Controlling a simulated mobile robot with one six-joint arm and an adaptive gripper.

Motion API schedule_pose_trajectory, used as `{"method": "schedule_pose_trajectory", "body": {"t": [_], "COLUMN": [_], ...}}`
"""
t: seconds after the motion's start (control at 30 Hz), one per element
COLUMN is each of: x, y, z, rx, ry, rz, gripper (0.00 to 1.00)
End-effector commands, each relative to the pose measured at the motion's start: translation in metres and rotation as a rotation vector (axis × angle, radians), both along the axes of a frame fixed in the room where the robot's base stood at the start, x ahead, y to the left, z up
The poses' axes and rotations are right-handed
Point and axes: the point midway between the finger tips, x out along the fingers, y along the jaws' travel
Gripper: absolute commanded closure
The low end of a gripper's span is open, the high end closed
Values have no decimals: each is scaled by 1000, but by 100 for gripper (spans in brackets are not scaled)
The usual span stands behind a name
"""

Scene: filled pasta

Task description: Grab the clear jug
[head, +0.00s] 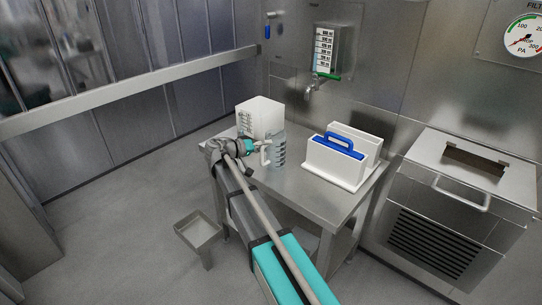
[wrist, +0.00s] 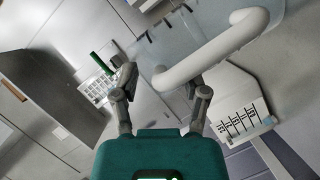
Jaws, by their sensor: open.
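The clear jug (head: 279,151) stands upright on the steel table, with its white handle (head: 265,154) facing left. My gripper (head: 257,147) is close to the handle, on its left side. In the wrist view my gripper (wrist: 160,84) is open with its two fingers spread. The thick white handle (wrist: 212,48) crosses just beyond the fingertips, towards the right one. The jug's clear body (wrist: 180,22) shows behind it at the top. I cannot tell whether a finger touches the handle. Nothing is held.
A white box (head: 261,117) stands behind the jug on the steel table (head: 294,185). A white holder with a blue handle (head: 334,165) stands to the right. A tap (head: 311,91) is on the wall above. A steel cabinet (head: 450,215) is further right.

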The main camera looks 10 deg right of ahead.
Motion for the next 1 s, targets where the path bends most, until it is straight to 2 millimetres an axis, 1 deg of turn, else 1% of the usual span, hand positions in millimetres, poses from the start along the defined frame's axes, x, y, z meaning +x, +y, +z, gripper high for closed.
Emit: {"method": "schedule_pose_trajectory", "body": {"t": [0.43, 0.73, 0.77, 1.0], "x": [0, 0, 0, 0], "y": [0, 0, 0, 0], "z": [0, 0, 0, 0], "rx": [0, 0, 0, 1], "ry": [0, 0, 0, 0], "rz": [-1, -1, -1, 0], "gripper": [42, 98, 100, 100]}}
